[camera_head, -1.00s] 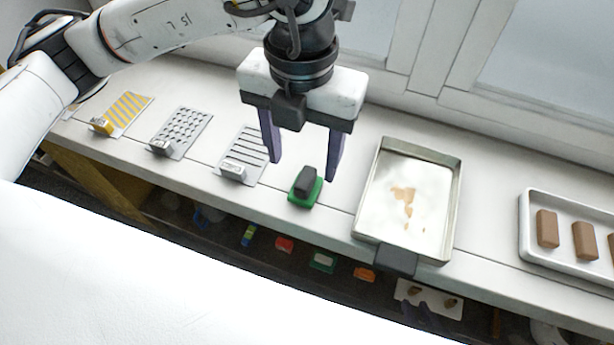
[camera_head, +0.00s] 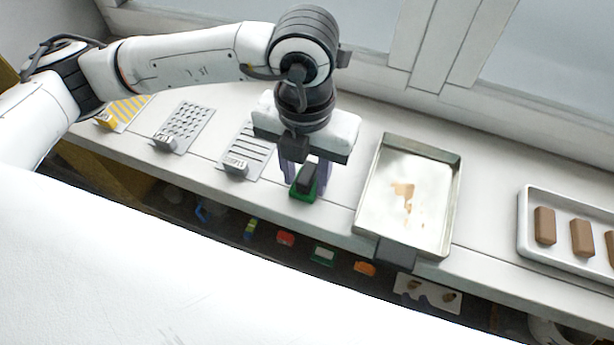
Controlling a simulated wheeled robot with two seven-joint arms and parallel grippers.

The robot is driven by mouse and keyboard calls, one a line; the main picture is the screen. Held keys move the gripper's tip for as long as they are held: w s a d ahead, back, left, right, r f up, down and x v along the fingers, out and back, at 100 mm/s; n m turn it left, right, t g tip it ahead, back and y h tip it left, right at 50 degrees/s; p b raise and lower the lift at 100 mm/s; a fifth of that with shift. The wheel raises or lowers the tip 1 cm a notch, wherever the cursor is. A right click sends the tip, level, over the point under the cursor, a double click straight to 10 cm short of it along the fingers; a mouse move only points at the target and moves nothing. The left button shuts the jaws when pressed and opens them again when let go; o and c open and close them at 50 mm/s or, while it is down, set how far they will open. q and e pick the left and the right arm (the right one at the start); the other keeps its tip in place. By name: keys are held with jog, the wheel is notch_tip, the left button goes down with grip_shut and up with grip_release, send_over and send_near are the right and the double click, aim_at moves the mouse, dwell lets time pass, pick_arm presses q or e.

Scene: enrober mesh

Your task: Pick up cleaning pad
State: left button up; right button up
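The cleaning pad is green with a dark grip block on top, and the pad (camera_head: 301,194) lies on the white counter left of the metal pan. My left gripper (camera_head: 305,182) is lowered over it with its purple fingers apart, one at each side of the dark block. I cannot tell whether the fingers touch the block. The pad still rests on the counter. My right gripper is not in view.
A metal pan (camera_head: 365,205) with a white coating and brown stains stands to the right. A tray (camera_head: 524,222) of brown bars is further right. Striped and dotted plates, such as the slotted plate (camera_head: 262,165), lie left. Several small items sit on a shelf below.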

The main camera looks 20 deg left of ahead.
aim_at(306, 175)
pick_arm(q)
jog(key=c, duration=0.4)
jog(key=shift+r, duration=0.1)
notch_tip(306, 175, up, 10)
jog(key=shift+f+b, duration=0.1)
jog(key=shift+b, duration=0.2)
